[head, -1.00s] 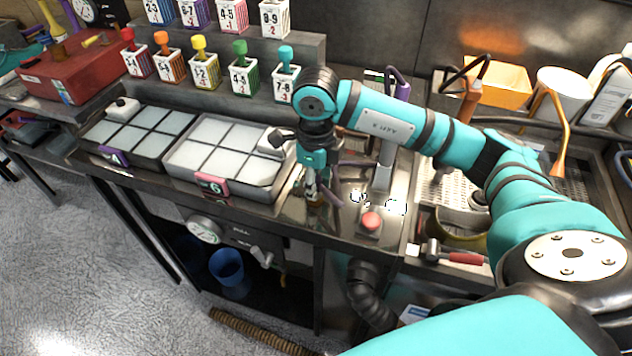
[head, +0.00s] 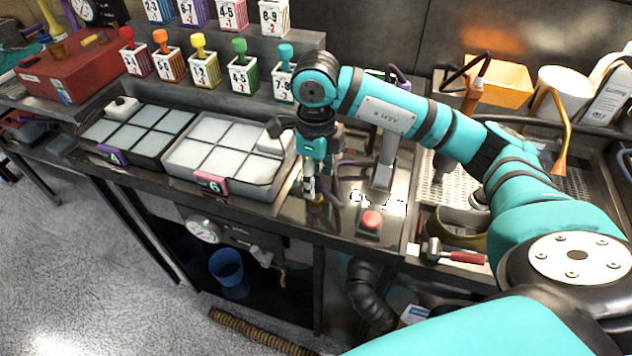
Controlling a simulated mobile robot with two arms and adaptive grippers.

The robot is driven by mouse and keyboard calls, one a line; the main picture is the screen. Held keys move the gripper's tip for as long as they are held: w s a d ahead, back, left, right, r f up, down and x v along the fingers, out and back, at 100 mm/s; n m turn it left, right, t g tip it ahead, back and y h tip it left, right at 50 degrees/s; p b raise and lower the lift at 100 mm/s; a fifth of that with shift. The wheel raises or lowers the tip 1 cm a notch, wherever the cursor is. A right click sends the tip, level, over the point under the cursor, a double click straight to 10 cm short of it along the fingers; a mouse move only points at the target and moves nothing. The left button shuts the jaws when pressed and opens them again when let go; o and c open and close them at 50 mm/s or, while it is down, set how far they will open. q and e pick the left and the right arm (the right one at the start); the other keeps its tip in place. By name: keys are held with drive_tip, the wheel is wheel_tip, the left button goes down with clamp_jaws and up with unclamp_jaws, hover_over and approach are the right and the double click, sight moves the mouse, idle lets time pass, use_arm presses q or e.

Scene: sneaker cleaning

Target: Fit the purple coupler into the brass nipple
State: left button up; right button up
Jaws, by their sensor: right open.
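My right gripper (head: 313,190) points straight down at the front of the steel bench, right of the grey six-cell tray. It is open, its fingers close to the bench top. A small brass-coloured piece (head: 317,201) shows at the fingertips; I cannot tell whether it is the nipple or whether the fingers touch it. A dark purple hose-like piece (head: 337,194) curves just right of the fingers. I cannot make out a coupler end on it. Another purple piece (head: 403,84) stands at the back, behind my right arm. My left gripper is out of view.
A grey post (head: 386,165) stands behind the button. A red-handled hammer (head: 460,257) lies further right. Stamps on numbered blocks line the back shelf.

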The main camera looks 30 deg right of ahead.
wheel_tip(320, 180, up, 9)
drive_tip(key=shift+r, duration=0.2)
drive_tip(key=shift+s+f, duration=0.1)
idle(0.5)
